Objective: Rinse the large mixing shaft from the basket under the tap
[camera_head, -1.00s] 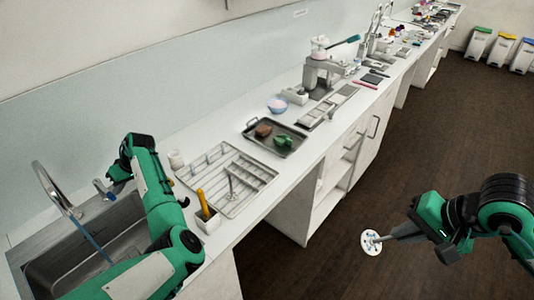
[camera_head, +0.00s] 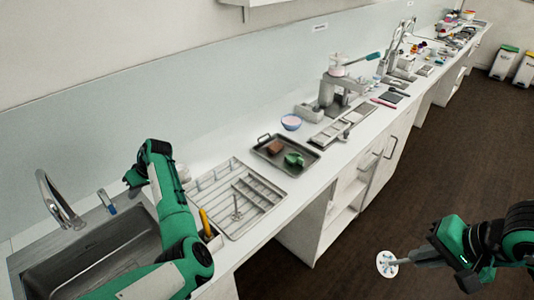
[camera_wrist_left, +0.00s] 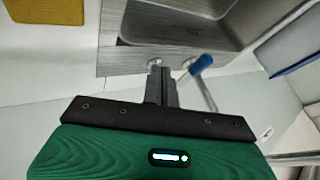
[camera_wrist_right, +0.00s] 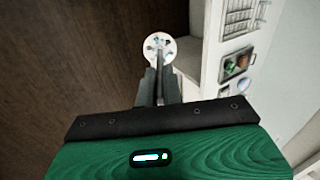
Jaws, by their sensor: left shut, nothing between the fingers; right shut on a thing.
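The mixing shaft (camera_head: 387,264) has a pale disc with holes at its end. My right gripper (camera_head: 418,257) is shut on its rod and holds it over the floor, clear of the counter; the disc also shows in the right wrist view (camera_wrist_right: 159,47). The tap (camera_head: 56,203) arches over the steel sink (camera_head: 88,258), with no water stream visible. Its blue-tipped lever (camera_head: 107,202) stands behind the sink. My left gripper (camera_wrist_left: 161,84) is shut and empty beside the lever (camera_wrist_left: 202,65), apart from it. The basket (camera_head: 265,195), a wire-divided tray, holds another upright shaft (camera_head: 237,202).
A dark tray (camera_head: 268,142) with a brown and a green item lies beyond the basket. A pink-and-blue bowl (camera_head: 291,122) and a press (camera_head: 335,95) stand farther along. A holder with a yellow-handled tool (camera_head: 206,223) is beside my left arm. The floor at right is open.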

